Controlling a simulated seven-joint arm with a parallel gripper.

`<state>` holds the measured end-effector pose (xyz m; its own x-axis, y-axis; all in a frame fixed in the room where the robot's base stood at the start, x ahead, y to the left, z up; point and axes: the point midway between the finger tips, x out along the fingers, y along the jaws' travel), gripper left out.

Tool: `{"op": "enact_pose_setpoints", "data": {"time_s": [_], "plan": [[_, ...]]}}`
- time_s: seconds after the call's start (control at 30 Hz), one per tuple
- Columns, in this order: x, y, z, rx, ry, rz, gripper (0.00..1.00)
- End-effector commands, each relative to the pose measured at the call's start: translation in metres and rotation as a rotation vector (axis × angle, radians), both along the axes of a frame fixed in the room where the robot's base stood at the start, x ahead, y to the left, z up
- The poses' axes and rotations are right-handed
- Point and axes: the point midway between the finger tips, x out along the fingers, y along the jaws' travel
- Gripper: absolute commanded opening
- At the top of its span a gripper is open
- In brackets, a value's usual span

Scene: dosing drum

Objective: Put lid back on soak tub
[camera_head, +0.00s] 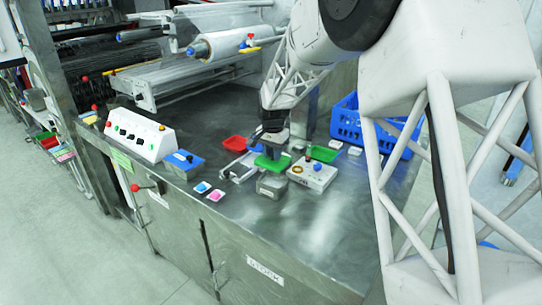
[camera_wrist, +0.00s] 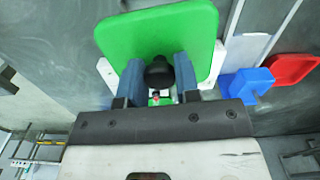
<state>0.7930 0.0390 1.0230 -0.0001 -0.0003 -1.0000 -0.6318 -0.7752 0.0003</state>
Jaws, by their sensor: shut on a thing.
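My gripper (camera_head: 272,149) is shut on the black knob of a green lid. The green lid (camera_head: 272,162) is held level, or nearly so, beneath the gripper. In the wrist view the knob (camera_wrist: 158,72) sits between the two blue fingers, and the green lid (camera_wrist: 155,30) spreads beyond them. A grey metal tub (camera_head: 271,186), which looks like the soak tub, stands on the steel bench just below and in front of the lid. The lid appears above it; I cannot tell whether they touch. The tub's opening is partly hidden.
A white box (camera_head: 317,179) with a blue knob stands close right of the tub. A green tray (camera_head: 323,154) and blue crate (camera_head: 346,121) are behind it. A red tray (camera_head: 233,144) lies behind left. A blue-topped box (camera_head: 184,162) stands left. The bench front right is clear.

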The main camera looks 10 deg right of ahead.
Motion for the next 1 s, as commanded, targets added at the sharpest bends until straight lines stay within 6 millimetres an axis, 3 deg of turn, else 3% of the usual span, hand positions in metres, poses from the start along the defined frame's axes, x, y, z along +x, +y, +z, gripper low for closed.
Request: {"op": "enact_pose_setpoints", "data": {"time_s": [0.47,1.0], "plan": [[0.000,0.000,-0.009,0.001,0.001,0.000,0.07],[0.000,0.000,-0.044,0.000,0.000,0.000,0.07]]}}
